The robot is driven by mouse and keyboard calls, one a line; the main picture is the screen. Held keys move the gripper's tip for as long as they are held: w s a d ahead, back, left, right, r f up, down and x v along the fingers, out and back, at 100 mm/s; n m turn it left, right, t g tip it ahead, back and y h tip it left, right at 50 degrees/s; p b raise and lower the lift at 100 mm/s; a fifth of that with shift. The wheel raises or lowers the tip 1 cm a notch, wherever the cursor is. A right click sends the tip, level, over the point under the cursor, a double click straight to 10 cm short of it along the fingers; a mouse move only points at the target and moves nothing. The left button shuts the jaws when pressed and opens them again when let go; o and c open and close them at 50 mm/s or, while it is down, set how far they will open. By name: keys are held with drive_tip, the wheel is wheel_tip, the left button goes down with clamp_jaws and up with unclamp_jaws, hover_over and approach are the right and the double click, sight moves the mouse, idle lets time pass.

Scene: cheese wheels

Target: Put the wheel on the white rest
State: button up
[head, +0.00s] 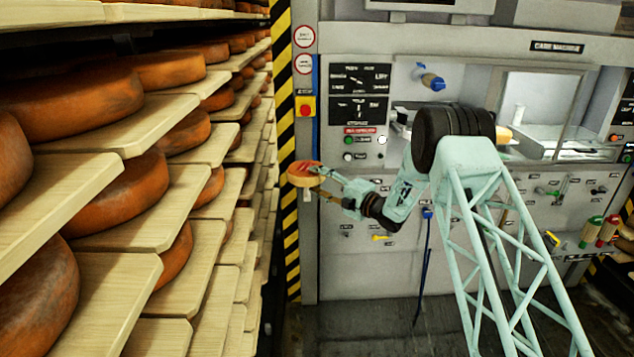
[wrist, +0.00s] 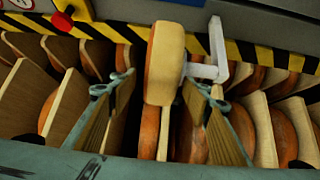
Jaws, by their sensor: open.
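A small cheese wheel (head: 303,174) with an orange rind and a red mark on its face is at the left edge of the machine front. In the wrist view the wheel (wrist: 168,62) stands edge-on between and just beyond my fingertips. The white rest (wrist: 212,62) is an angled bracket right beside the wheel and appears to touch it. In the head view only a small white bit of the rest (head: 307,196) shows under the wheel. My gripper (head: 328,184) is open, with one finger on each side of the wheel (wrist: 160,92) and gaps visible.
Shelves of large cheese wheels (head: 130,110) fill the left side. A striped post (head: 288,150) with a red stop button (head: 305,106) stands close by the wheel. The machine panel (head: 360,250) with knobs and levers is behind my arm.

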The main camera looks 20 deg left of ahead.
drive_tip(key=shift+r, duration=0.1)
drive_tip(key=v, duration=1.2)
drive_tip(key=shift+p, duration=0.35)
idle(0.6)
